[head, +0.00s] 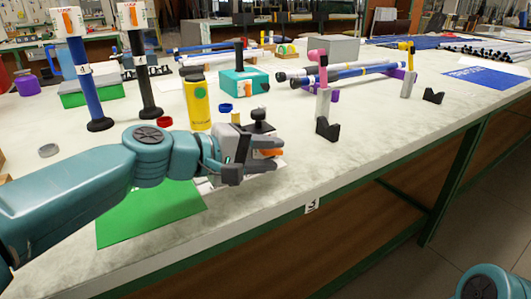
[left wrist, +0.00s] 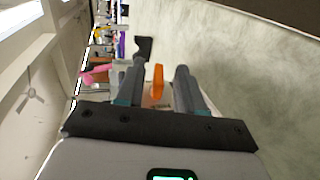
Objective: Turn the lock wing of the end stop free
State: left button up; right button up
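The orange lock wing (head: 272,152) shows at the fingers of my left gripper (head: 268,155), near the front edge of the table. In the left wrist view the orange wing (left wrist: 157,80) stands between the two fingers of the left gripper (left wrist: 160,72), with a gap on each side. The gripper is open. The end stop's body is mostly hidden behind the gripper; a black knob (head: 258,114) shows just above it. My right gripper is not in view.
A green mat (head: 150,215) lies under my left arm. A yellow cylinder (head: 197,103) and a teal box (head: 244,82) stand behind the gripper. A black V-block with a grey post (head: 326,128) stands to the right. The table's front right is clear.

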pick_arm(q)
jog(key=shift+a+r, duration=0.1)
jog(key=p+v, duration=0.3)
jog(key=v, duration=1.3)
jog(key=shift+s, duration=0.1)
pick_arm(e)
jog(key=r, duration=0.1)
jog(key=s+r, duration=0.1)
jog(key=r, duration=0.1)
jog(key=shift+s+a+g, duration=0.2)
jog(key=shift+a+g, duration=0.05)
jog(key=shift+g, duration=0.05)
